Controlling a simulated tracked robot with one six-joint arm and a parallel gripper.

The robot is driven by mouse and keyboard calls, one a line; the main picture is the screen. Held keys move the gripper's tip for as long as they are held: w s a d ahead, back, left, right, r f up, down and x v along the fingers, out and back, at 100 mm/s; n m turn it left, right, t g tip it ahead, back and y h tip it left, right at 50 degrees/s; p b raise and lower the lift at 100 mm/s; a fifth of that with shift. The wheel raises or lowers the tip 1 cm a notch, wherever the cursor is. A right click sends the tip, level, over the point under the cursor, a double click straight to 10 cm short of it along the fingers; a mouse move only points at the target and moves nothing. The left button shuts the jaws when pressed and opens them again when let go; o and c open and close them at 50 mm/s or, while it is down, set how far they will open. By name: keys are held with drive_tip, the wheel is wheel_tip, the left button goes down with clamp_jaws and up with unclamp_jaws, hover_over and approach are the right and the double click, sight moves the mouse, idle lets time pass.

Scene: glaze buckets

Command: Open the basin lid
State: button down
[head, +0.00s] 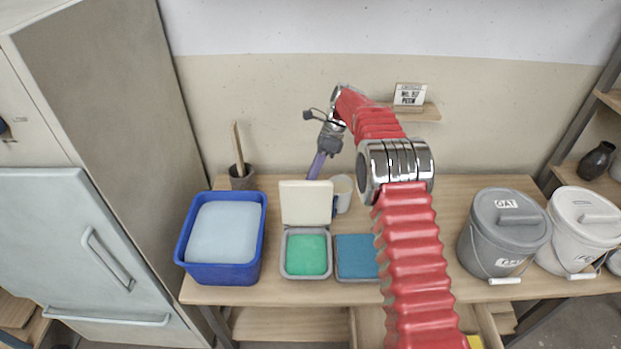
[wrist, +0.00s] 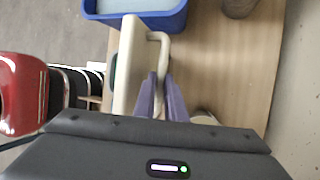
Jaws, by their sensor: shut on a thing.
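The small grey basin (head: 284,264) stands on the bench in the head view, with a green filling showing inside. Its cream lid (head: 306,203) stands raised, about upright, along the basin's back edge. In the wrist view the lid (wrist: 128,65) is seen nearly edge-on, with a cream loop handle (wrist: 162,48) on its back face. My gripper (wrist: 161,98) has its purple fingers closed on the lower part of this handle. In the head view my gripper (head: 314,172) reaches down behind the lid, and its fingertips are hidden there.
A blue tub (head: 221,272) stands left of the basin, and a blue square item (head: 357,257) right. A pale cup (head: 343,188) stands close behind. A brown pot (head: 242,178) holds a stick. A grey bucket (head: 503,235) and white bucket (head: 580,232) stand at right.

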drive_tip(key=shift+s+a+f, duration=0.1)
drive_tip(key=shift+s+f, duration=0.1)
drive_tip(key=shift+f, duration=0.2)
drive_tip(key=c, duration=2.2)
unclamp_jaws()
drive_tip(key=o, duration=0.4)
drive_tip(key=shift+w+r, duration=0.1)
drive_tip(key=shift+r, duration=0.1)
drive_tip(key=shift+w+r, duration=0.1)
drive_tip(key=shift+r, duration=0.1)
drive_tip(key=v, duration=0.7)
drive_tip(key=shift+w+f, duration=0.1)
